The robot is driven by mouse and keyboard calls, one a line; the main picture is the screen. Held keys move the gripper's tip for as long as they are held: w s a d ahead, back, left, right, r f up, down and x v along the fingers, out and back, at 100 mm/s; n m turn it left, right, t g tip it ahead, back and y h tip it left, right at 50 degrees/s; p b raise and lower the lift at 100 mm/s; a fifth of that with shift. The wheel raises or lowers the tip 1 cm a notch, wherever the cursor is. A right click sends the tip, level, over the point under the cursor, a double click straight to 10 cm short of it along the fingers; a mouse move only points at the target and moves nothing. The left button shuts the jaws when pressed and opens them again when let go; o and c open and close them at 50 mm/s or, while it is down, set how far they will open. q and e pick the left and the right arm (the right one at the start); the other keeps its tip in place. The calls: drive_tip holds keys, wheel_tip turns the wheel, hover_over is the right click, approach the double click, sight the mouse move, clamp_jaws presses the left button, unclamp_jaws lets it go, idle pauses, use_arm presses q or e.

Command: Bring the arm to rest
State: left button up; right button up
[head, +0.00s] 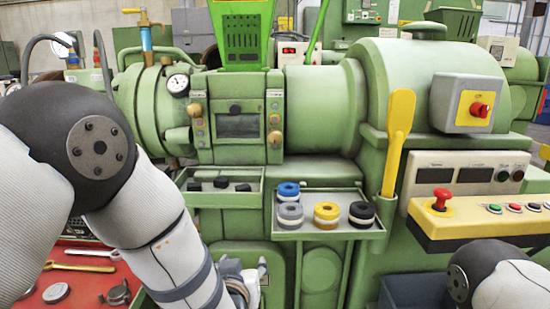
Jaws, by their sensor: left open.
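My left arm comes in from the left, its dark elbow joint high and its pale forearm sloping down to the bottom middle. My left gripper (252,281) is at its end, low in front of the green machine and just below the small tray of rings; it is partly cut off by the bottom edge. It is open, and I see nothing held in it. Of my right arm only a dark joint and a pale link show at the bottom right corner; its gripper is out of view.
A metal tray (333,233) holds blue, grey, yellow and black rings. A green tray (248,200) with black pieces is left of it. A red surface (85,289) with tools lies lower left. A yellow control box (470,219) and a dark bin (415,291) are at right.

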use_arm(q)
drive_tip(key=s+a+f+m+g, duration=0.1)
drive_tip(key=s+a+f+g, duration=0.35)
drive_tip(key=s+f, duration=0.65)
drive_tip(key=s+a+f+g, duration=0.4)
drive_tip(key=s+a+f, duration=0.2)
drive_tip(key=s+f, duration=0.5)
drive_tip(key=s+a+g, duration=0.2)
drive_tip(key=s+g, duration=0.1)
drive_tip(key=s, duration=0.9)
drive_tip(key=s+a+g, duration=0.3)
drive_tip(key=s+g, duration=0.1)
drive_tip(key=s, duration=0.9)
drive_tip(key=shift+s+r, duration=0.15)
drive_tip(key=shift+r, duration=0.15)
drive_tip(key=shift+a, duration=0.1)
